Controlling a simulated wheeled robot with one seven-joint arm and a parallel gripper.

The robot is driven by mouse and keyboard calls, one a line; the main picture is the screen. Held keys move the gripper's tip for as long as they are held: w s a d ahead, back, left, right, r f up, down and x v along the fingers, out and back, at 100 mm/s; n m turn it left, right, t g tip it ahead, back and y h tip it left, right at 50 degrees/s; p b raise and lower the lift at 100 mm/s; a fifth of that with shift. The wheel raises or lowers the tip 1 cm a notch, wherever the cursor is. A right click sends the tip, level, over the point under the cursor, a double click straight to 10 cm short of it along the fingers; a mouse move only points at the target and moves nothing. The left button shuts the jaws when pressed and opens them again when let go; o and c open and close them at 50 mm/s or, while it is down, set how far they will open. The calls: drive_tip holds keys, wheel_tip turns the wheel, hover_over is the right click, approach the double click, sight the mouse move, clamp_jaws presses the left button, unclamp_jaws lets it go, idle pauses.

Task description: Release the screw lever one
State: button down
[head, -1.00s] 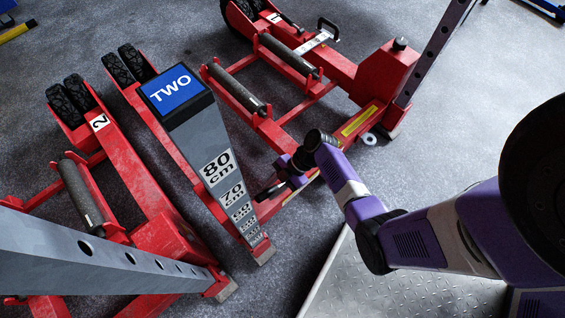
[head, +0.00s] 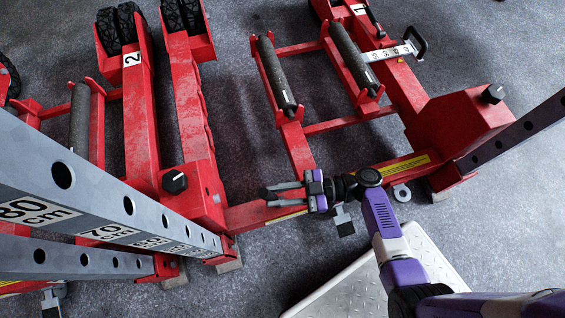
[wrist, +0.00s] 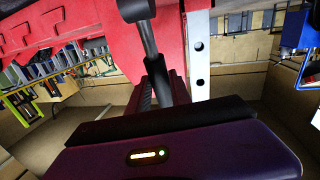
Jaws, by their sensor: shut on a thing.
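My gripper (head: 270,194) is beside the low red beam of the jack in the head view, with its fingers pointing left. In the wrist view a dark grey rod-like lever (wrist: 147,42) with a rounded, wider head runs down from the red metal into my black fingers (wrist: 160,88), which are shut on it. I take it to be screw lever one; no label on it shows. In the head view the lever is mostly hidden at my fingers.
The jack marked 1, with rollers (head: 355,60) and a red box (head: 460,125) with a black knob (head: 493,93), is at right. The jack marked 2 (head: 132,58) is at left. A perforated grey post (head: 110,205) crosses the lower left. A checkered metal plate (head: 345,285) lies below.

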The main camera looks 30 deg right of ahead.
drive_tip(key=shift+s+d+y+b, duration=0.1)
drive_tip(key=shift+d+y+b, duration=0.35)
drive_tip(key=shift+b, duration=0.3)
drive_tip(key=c, duration=1.2)
unclamp_jaws()
drive_tip(key=shift+o, duration=0.2)
drive_tip(key=shift+d, duration=0.1)
drive_tip(key=v, duration=0.7)
drive_tip(key=shift+s+d+t+p, duration=0.25)
drive_tip(key=shift+t+p, duration=0.05)
drive_tip(key=shift+p, duration=0.1)
drive_tip(key=shift+f, duration=0.15)
